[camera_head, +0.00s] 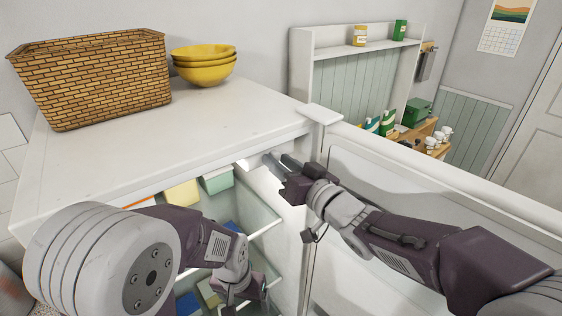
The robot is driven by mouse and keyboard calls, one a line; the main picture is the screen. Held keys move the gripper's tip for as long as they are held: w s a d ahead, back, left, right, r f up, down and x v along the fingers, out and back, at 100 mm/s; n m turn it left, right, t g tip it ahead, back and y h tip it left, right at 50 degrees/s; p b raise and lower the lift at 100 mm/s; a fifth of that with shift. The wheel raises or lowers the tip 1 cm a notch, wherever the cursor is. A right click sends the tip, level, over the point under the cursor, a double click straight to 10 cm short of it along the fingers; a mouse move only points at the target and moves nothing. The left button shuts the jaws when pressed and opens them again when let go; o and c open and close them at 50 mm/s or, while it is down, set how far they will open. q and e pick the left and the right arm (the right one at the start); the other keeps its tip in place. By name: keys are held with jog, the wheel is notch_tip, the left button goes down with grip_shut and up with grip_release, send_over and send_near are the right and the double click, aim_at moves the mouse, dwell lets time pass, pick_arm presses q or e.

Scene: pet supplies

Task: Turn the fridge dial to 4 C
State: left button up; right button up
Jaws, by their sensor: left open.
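The white fridge (150,155) stands open, its door (430,185) swung out to the right. My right gripper (275,163) reaches in from the right, under the front edge of the fridge top. Its grey fingers point into the upper part of the opening; I cannot tell whether they are apart or hold anything. I cannot make out the dial or its marks; the gripper and the top edge may hide it. My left gripper (245,306) is low in front of the shelves, open, its tips partly cut off by the bottom edge of the picture.
Glass shelves (265,229) hold a green container (216,180), a yellow one (183,193) and blue items. A woven basket (95,80) and stacked yellow bowls (204,66) stand on the fridge. A shelf unit (345,75) stands behind the door. The fridge top's front is clear.

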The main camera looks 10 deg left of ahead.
jog(key=b+v, duration=0.1)
jog(key=v, duration=0.8)
jog(key=shift+f, duration=0.1)
